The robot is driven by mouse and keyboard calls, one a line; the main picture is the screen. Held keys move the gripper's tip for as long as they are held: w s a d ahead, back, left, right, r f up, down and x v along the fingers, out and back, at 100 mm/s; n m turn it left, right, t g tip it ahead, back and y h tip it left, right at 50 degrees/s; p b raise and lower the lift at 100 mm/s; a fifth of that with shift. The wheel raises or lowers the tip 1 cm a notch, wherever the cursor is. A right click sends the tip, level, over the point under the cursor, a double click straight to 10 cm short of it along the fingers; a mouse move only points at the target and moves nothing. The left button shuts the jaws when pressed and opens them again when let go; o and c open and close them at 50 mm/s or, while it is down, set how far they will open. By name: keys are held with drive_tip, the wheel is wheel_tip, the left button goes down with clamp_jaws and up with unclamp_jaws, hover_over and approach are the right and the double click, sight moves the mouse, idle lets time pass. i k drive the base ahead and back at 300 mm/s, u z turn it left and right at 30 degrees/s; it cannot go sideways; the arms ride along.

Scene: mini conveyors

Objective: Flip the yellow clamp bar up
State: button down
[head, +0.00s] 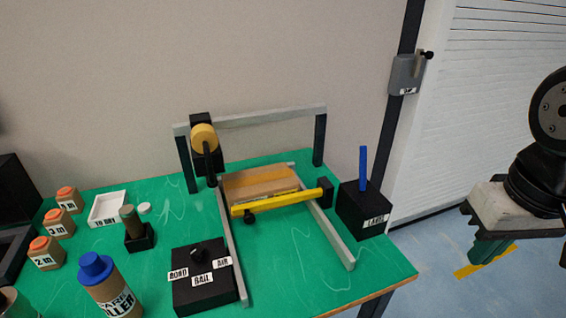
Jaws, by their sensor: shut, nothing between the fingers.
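The yellow clamp bar (285,201) lies low across the front of a brown box (258,182) between the grey rails of the mini conveyor (334,240). Its right end meets a small black block, and a black knob (249,216) sits below its left part. My gripper (482,252) is at the right edge, over the floor, well away from the bar and to the right of the table. Its fingers are shut with nothing between them, and part of it is cut off by the frame.
A black box with a blue upright rod (363,168) stands right of the bar. A grey frame (255,117) spans behind it. A black selector box (203,280), bottles and orange-capped blocks fill the left. The table's front right corner is clear.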

sight(249, 218)
drive_tip(key=z, duration=1.45)
drive_tip(key=k, duration=1.2)
drive_tip(key=u, duration=2.05)
drive_tip(key=i, duration=0.5)
